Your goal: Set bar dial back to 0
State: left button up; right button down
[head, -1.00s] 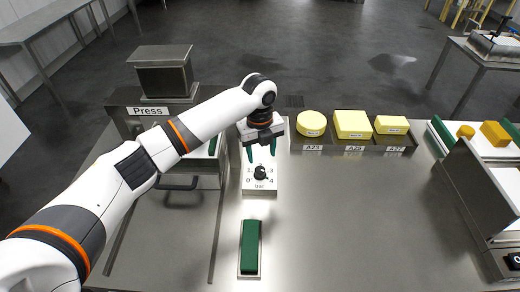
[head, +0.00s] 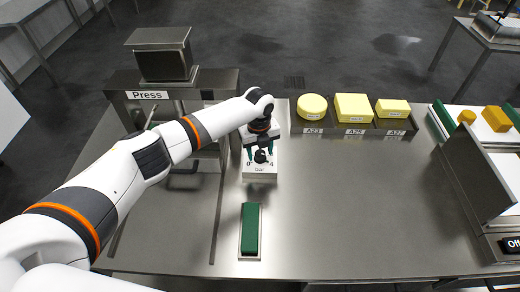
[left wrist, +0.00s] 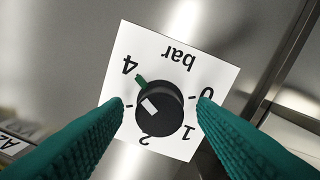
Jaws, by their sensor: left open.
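The bar dial is a black knob (left wrist: 165,112) on a white plate (head: 259,178) marked "bar". In the left wrist view the plate appears upside down, with 0, 1, 2 and 4 legible; the 3 is hidden behind a finger. A green mark at the knob's edge (left wrist: 141,81) lies towards the 4, and a white patch shows on its top. In the head view the knob (head: 261,156) is partly covered by my gripper. My left gripper (head: 260,149) is open above the dial, its green fingers on either side of the knob, apparently apart from it. My right gripper is not in view.
The press (head: 172,98) stands left of the dial, under my left arm. A tray with yellow cheeses (head: 353,107) lies at the back right. A green block (head: 250,228) sits in a holder in front of the dial. The table's middle right is clear.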

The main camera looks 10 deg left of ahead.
pick_arm(q)
jog(key=shift+f, duration=0.15)
jog(key=shift+c, duration=0.7)
jog(key=c, duration=0.8)
jog(key=shift+c, duration=0.2)
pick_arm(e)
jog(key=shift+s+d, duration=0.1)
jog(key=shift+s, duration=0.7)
